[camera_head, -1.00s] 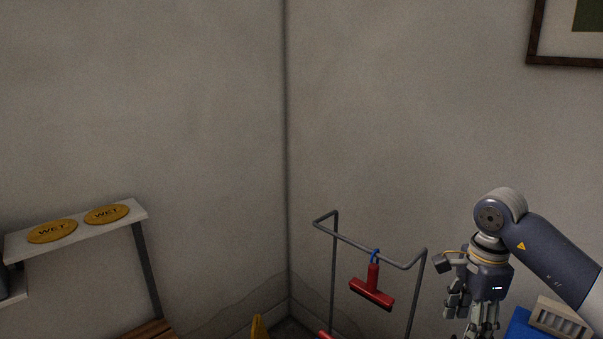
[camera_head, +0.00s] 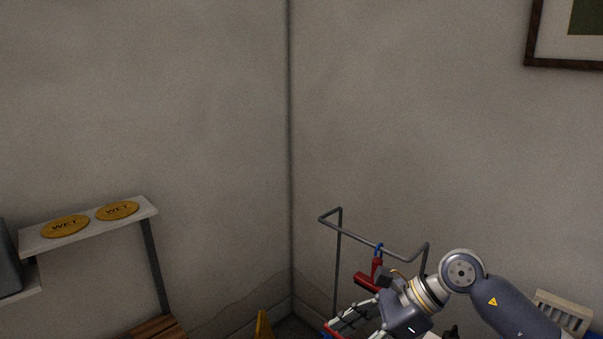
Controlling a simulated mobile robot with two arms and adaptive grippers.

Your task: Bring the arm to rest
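My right arm comes in from the lower right, and my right gripper (camera_head: 352,318) points down and to the left in front of the grey metal rack (camera_head: 338,262). Its fingers look spread, but their tips run near the bottom edge, and whether they hold anything is unclear. A red squeegee (camera_head: 367,281) hangs by a blue loop (camera_head: 379,250) from the rack's top bar. My gripper partly hides it, and I cannot tell if they touch. My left gripper is not in view.
A shelf (camera_head: 140,208) with two yellow WET discs (camera_head: 66,226) stands at the left, above a wooden slatted surface (camera_head: 157,328). A yellow object (camera_head: 264,324) shows at the bottom. A beige ribbed box (camera_head: 563,311) is at the lower right. The upper walls are clear apart from a picture frame (camera_head: 535,40).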

